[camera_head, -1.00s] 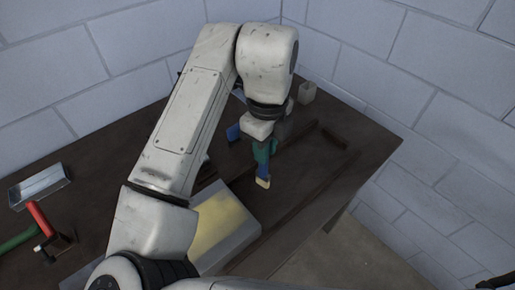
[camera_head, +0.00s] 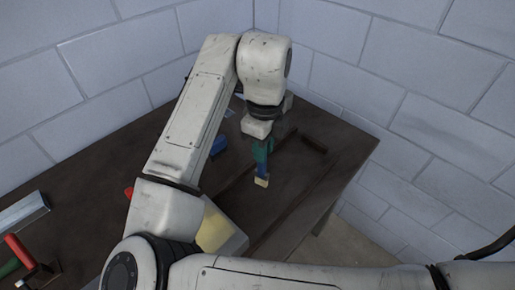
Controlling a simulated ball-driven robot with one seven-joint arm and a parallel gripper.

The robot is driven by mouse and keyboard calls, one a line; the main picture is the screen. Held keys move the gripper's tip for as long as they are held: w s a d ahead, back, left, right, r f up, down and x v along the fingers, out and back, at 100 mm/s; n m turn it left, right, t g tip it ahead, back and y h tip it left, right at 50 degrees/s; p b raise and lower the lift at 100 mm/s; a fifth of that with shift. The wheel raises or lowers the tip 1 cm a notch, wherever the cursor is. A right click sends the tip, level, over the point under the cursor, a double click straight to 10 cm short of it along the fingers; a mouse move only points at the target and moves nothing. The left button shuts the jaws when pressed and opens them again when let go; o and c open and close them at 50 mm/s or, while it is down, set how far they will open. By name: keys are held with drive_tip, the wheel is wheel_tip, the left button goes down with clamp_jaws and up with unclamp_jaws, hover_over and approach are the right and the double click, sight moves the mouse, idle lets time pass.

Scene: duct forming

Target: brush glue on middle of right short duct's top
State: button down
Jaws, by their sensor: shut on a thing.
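My gripper (camera_head: 262,140) is shut on a brush with a green and blue handle (camera_head: 262,160). The brush hangs roughly upright, its pale yellowish bristles (camera_head: 262,181) pointing down over the dark table; whether they touch it I cannot tell. A light grey piece with a pale yellow top (camera_head: 218,232) lies left of and nearer than the brush, partly hidden by my arm. It may be a duct, but I cannot tell. A shiny metal channel-shaped piece (camera_head: 22,212) lies at the far left, cut off by the picture edge.
The dark table (camera_head: 300,185) has its right edge near the wall (camera_head: 430,100). A dark block (camera_head: 314,145) lies right of the brush. A blue object (camera_head: 218,146) is behind my arm. A red-handled tool (camera_head: 20,252) lies front left.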

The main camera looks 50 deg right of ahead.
drive_tip(key=shift+d+p, duration=0.5)
drive_tip(key=shift+d, duration=1.95)
drive_tip(key=shift+w+a+f+b, duration=0.25)
drive_tip(key=shift+w+a+b, duration=0.75)
drive_tip(key=shift+a, duration=3.25)
drive_tip(key=shift+w+a+f+b, duration=0.4)
drive_tip(key=shift+a+b, duration=0.95)
drive_tip(key=shift+a, duration=2.85)
drive_tip(key=d+p, duration=0.4)
drive_tip(key=d, duration=1.2)
drive_tip(key=shift+w+d+f, duration=0.15)
drive_tip(key=shift+d, duration=0.25)
